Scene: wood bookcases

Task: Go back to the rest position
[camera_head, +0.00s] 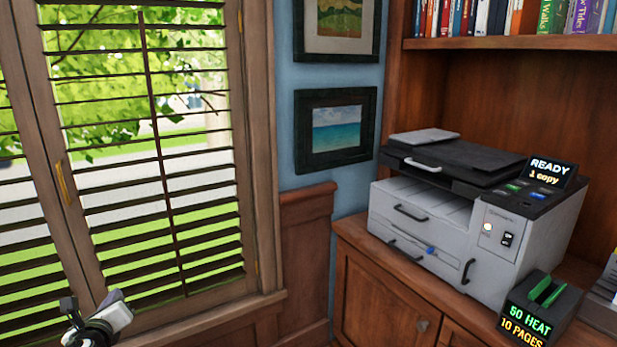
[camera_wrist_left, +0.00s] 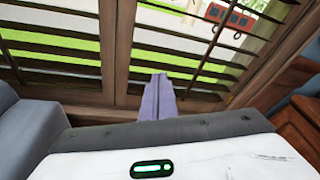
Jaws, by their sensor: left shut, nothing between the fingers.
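My left gripper (camera_head: 112,298) is at the lower left of the head view, in front of the shuttered window. In the left wrist view its fingers (camera_wrist_left: 158,97) are together and point toward the window, with nothing between them. The gripper is clear of the printer and the cabinet. My right gripper does not show in either view.
A shuttered window (camera_head: 150,180) fills the left. A grey printer (camera_head: 455,215) with a "READY 1 copy" display stands on a wooden cabinet (camera_head: 375,300) at the right. A small dark device (camera_head: 540,310) reading "50 HEAT 10 PAGES" stands before it. Books (camera_head: 500,18) line the shelf above.

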